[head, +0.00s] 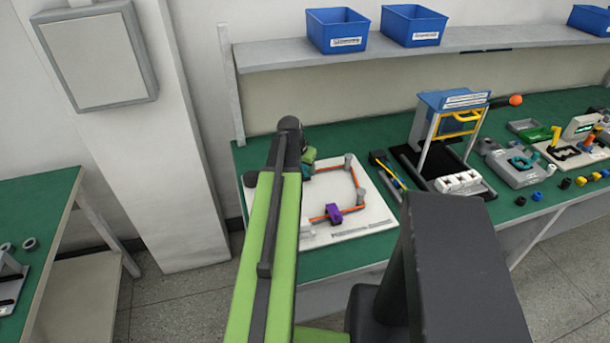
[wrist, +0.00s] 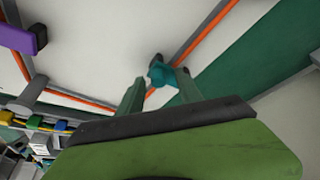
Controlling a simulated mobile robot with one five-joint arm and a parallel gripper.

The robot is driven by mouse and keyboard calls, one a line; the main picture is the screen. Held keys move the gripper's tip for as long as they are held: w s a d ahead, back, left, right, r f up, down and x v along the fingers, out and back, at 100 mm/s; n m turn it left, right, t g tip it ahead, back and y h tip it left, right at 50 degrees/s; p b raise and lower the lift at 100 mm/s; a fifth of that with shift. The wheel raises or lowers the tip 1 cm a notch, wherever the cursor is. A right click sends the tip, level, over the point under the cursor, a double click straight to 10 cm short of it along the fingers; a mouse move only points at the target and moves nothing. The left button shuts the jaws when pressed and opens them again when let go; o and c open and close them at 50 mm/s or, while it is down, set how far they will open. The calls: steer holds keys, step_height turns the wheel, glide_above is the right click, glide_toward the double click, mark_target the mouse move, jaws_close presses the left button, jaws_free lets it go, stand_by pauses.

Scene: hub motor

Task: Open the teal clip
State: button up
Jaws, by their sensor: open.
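The teal clip (wrist: 161,73) sits on the orange cable beside a grey post in the wrist view. My gripper (wrist: 158,88) is open, with one finger on either side of the clip. I cannot tell whether the fingers touch it. In the head view my arm reaches over the left edge of the white board (head: 375,218) and hides most of this spot, so the clip is hard to make out there. The orange cable (head: 357,182) runs around grey posts on the board. A purple clip (head: 333,213) sits on the cable at the board's front; it also shows in the wrist view (wrist: 20,38).
A blue-topped stand (head: 452,101) and a black tray with white blocks (head: 459,182) stand right of the board on the green bench. Blue bins (head: 337,30) sit on the shelf above. A wall pillar (head: 150,150) stands left of the bench.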

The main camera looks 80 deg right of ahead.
jaws_close()
steer(key=shift+w, duration=0.15)
stand_by(1.2)
